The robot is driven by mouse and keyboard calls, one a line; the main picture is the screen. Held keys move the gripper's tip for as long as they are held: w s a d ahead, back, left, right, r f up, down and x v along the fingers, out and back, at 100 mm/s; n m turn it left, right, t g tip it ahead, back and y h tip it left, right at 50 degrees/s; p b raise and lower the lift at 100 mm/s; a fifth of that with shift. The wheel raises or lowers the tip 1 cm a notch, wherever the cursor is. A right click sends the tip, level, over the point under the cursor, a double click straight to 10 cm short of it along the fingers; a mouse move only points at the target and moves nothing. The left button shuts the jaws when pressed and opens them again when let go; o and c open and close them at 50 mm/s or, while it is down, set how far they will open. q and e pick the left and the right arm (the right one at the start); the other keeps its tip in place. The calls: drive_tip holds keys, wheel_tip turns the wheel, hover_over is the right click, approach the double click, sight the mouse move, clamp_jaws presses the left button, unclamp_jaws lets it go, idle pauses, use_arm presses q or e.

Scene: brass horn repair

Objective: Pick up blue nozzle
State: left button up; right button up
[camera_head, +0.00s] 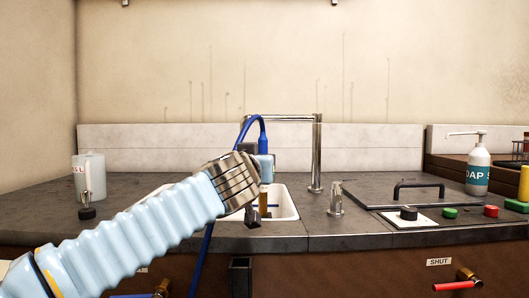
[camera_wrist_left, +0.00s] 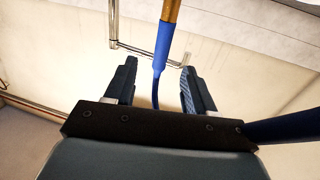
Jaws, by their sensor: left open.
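The blue nozzle (camera_head: 263,144) hangs over the sink, with a blue hose arching from its top and a brass tube (camera_head: 263,201) below. In the left wrist view the blue nozzle (camera_wrist_left: 163,45) and its brass tube (camera_wrist_left: 173,11) appear between the finger lines. My left gripper (camera_wrist_left: 158,66) is open, one finger on each side of the nozzle with gaps showing; I cannot tell how deep the nozzle sits between them. In the head view my wrist and gripper hide part of the nozzle and sink. My right gripper is not in view.
A white sink (camera_head: 287,203) is set in the dark counter, with a metal faucet (camera_head: 317,155) behind. A jug (camera_head: 92,172) stands left. A lid with a black handle (camera_head: 418,187), coloured knobs and a soap bottle (camera_head: 478,168) are at the right.

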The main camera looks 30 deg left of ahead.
sight(262, 151)
use_arm(q)
drive_tip(key=p+x, duration=0.1)
drive_tip(key=x, duration=0.2)
drive_tip(key=p+x, duration=0.1)
drive_tip(key=x, duration=0.2)
drive_tip(key=r+p+x, duration=0.1)
drive_tip(key=p+x, duration=0.1)
drive_tip(key=x, duration=0.1)
drive_tip(key=shift+w+a+r, duration=0.1)
drive_tip(key=shift+w+a, duration=0.05)
drive_tip(key=shift+a, duration=0.2)
drive_tip(key=shift+w+a, duration=0.15)
drive_tip(key=shift+w, duration=0.15)
clamp_jaws()
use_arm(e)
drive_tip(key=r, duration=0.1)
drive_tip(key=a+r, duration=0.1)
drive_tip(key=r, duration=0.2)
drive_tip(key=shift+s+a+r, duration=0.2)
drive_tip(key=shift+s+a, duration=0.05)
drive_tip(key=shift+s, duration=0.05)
